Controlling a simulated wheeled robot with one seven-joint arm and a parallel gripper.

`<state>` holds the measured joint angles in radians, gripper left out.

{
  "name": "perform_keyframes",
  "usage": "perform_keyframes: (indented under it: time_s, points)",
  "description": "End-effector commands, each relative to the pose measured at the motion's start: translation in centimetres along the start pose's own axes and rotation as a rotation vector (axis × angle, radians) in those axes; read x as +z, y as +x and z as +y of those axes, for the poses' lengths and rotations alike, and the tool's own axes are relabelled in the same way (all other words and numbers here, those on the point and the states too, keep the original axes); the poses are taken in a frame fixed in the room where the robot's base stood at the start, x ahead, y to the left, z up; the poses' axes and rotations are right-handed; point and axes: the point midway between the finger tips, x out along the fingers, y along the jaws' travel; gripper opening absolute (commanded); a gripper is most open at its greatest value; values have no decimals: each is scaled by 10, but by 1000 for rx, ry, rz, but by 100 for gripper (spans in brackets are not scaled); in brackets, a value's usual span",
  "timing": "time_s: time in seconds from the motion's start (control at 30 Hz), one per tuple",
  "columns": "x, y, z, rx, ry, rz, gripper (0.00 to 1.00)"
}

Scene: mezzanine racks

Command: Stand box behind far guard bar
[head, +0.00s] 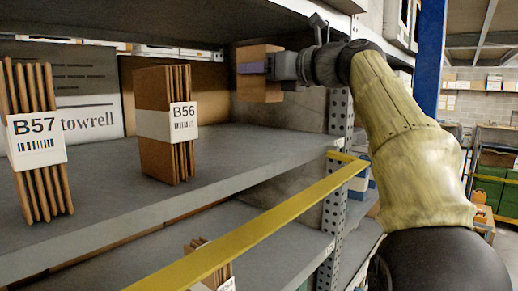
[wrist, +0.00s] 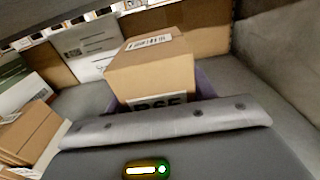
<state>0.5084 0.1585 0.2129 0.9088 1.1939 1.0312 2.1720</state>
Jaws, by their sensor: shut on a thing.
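A brown cardboard box (head: 259,91) is held at the right end of the upper shelf, beneath the shelf overhead. My gripper (head: 252,67) reaches in from the right and is shut on the box, with a purple finger across its side. In the wrist view the box (wrist: 152,72) sits between the purple fingers (wrist: 205,85), with a white label on top and partly hidden dark print on its near face. In the head view its underside appears above the shelf surface. A yellow guard bar (head: 262,222) runs diagonally in front of the shelf, lower than the box.
Folded cardboard bundles tagged B57 (head: 37,140) and B56 (head: 166,124) stand on the grey shelf (head: 225,160) to the left. Printed cartons (head: 88,115) line the back. A perforated upright (head: 337,215) and blue post (head: 429,60) stand right. Shelf space right of B56 is clear.

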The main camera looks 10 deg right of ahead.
Motion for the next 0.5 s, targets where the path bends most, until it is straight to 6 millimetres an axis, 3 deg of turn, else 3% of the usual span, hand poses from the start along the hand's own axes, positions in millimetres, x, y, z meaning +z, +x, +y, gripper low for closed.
perform_keyframes:
  time_s: [0.23, 0.5]
  points:
    - [-8, 0, 0, 0, 1, 0, 27]
    - [-48, -1, 0, -2, 3, 1, 27]
